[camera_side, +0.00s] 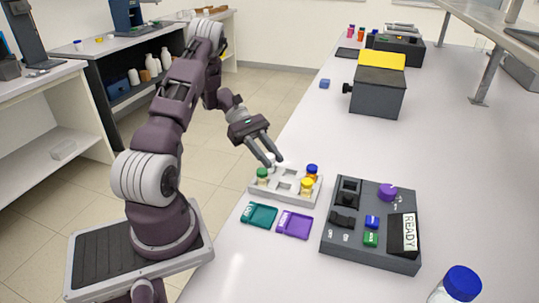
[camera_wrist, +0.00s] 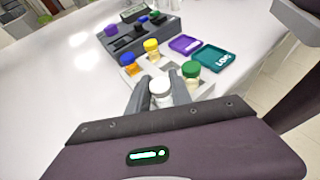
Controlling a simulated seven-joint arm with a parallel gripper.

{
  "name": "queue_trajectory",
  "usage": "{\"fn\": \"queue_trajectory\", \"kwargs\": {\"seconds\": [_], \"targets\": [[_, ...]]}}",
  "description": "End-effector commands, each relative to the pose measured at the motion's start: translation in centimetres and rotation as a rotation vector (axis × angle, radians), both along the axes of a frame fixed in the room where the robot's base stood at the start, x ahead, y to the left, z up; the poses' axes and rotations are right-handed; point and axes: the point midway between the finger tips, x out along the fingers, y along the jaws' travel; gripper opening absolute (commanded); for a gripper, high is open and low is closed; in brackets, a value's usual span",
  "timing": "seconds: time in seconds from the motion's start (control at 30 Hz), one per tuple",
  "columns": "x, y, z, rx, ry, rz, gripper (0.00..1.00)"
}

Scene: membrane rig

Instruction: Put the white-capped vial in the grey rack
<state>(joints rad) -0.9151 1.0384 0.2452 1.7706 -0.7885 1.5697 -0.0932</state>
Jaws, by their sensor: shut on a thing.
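The white-capped vial (camera_wrist: 160,88) is between the two fingers of my gripper (camera_wrist: 161,98) in the wrist view, and the gripper is shut on it. In the side view my gripper (camera_side: 273,160) is at the back left of the light grey rack (camera_side: 272,197), with its fingertips near cap height. The vial's lower part is hidden, so I cannot tell whether it is in a hole or above it. The rack also shows in the wrist view (camera_wrist: 203,90).
The rack also holds a green-capped vial (camera_side: 262,173), a blue-capped vial (camera_side: 312,170) and a yellow-capped vial (camera_side: 307,185). Teal (camera_side: 259,215) and purple (camera_side: 294,224) trays lie in front. A dark control panel (camera_side: 365,250) stands to the right.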

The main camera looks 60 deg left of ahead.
Motion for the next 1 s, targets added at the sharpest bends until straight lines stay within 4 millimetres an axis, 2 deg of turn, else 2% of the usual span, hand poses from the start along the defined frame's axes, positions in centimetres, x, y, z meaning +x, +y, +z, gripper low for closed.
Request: {"fn": "queue_trajectory", "kwargs": {"seconds": [0.8, 0.83, 0.93, 1.0], "targets": [[0.01, -0.02, -0.58, -0.001, 0.0, 0.0, 0.0], [0.01, -0.02, -0.58, 0.0, 0.0, 0.0, 0.3], [0.01, -0.02, -0.57, 0.0, 0.0, 0.0, 0.49], [0.01, -0.02, -0.58, 0.0, 0.0, 0.0, 0.51]]}}
